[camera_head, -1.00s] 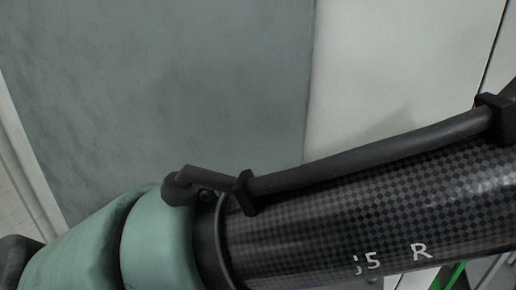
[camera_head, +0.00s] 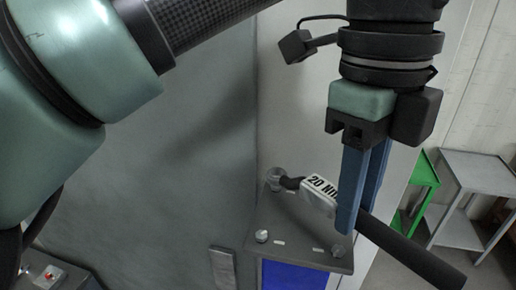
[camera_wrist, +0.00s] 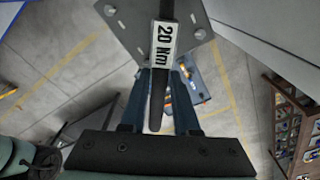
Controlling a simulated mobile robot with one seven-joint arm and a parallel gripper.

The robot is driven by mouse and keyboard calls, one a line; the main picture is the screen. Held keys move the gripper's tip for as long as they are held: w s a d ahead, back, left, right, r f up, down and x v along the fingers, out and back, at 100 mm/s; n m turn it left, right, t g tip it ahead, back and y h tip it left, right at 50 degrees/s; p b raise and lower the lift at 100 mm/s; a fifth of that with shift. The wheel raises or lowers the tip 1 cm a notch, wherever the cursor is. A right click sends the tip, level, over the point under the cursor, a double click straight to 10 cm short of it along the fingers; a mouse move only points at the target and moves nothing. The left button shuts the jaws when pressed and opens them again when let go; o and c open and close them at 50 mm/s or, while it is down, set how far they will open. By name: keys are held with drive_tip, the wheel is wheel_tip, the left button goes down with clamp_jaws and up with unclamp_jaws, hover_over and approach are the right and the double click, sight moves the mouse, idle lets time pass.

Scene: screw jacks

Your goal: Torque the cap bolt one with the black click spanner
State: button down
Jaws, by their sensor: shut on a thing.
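The black click spanner (camera_head: 405,250) has a dark handle and a white label reading "20 Nm". My gripper (camera_head: 355,215), with blue fingers, is shut on it beside the label. In the wrist view the spanner (camera_wrist: 156,104) runs between the fingers, and its head is beyond the top edge. In the head view its dark head end reaches a round fitting (camera_head: 274,176) at the back corner of a grey plate (camera_head: 290,222); I cannot tell whether it is seated. None is visibly numbered.
A grey wall panel (camera_head: 190,170) stands left of the plate. A blue surface (camera_head: 295,277) lies below it. A green stand (camera_head: 424,180) and a grey table (camera_head: 480,170) are at the right. A shelf with small items (camera_wrist: 293,130) is at the wrist view's right.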

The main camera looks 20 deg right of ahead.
drive_tip(key=shift+w+d+n, duration=0.1)
drive_tip(key=shift+d+n, duration=0.35)
drive_tip(key=shift+n, duration=0.05)
drive_tip(key=w+d+n+p, duration=0.4)
drive_tip(key=n+p, duration=0.2)
drive_tip(key=shift+d, duration=0.4)
drive_tip(key=shift+f, duration=0.75)
